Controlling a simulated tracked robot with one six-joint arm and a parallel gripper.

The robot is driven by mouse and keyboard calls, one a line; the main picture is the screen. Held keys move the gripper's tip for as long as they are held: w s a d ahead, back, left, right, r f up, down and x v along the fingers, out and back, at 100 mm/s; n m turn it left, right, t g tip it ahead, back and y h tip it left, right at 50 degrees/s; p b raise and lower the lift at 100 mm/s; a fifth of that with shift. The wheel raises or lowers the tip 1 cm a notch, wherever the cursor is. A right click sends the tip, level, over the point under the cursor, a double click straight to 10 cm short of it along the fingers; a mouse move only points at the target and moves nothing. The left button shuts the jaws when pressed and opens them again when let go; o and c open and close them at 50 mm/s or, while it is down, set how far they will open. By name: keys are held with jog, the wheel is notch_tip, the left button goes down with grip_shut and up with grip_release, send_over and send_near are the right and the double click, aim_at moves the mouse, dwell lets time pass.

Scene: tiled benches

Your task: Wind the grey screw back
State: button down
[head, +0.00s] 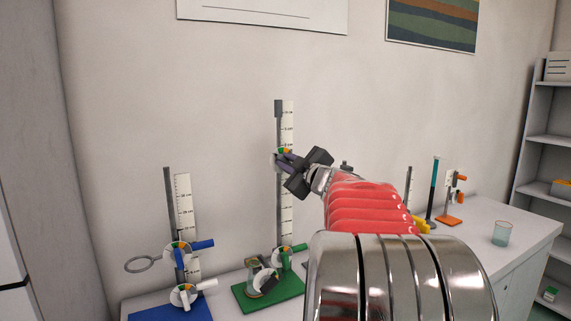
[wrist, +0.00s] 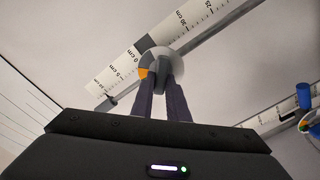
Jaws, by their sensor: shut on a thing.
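The grey screw (wrist: 157,57) shows in the wrist view between the tips of my gripper (wrist: 160,82), in front of a round white dial (wrist: 178,62) with an orange part. My gripper is shut on the screw. In the head view my gripper (head: 280,160) reaches from the right to the upper part of the tall middle stand's rod (head: 278,115). The dial (head: 284,150) there shows green and orange. My fingers hide most of the screw in the head view. A white scale (head: 289,200) runs beside the rod.
The middle stand has a green base (head: 268,292) and a lower clamp with a green handle (head: 292,249). A left stand has a blue base (head: 170,310), a blue handle (head: 200,245), a white handle (head: 205,285) and a ring (head: 143,264). A beaker (head: 502,233) stands far right.

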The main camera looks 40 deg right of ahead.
jog(key=shift+a+f+n, duration=0.1)
jog(key=shift+f+n, duration=0.1)
jog(key=shift+n, duration=2.3)
jog(key=c, duration=1.6)
grip_release()
jog(key=shift+c, duration=0.2)
jog(key=shift+s, duration=0.1)
jog(key=v, duration=1.3)
jog(key=shift+s, duration=0.3)
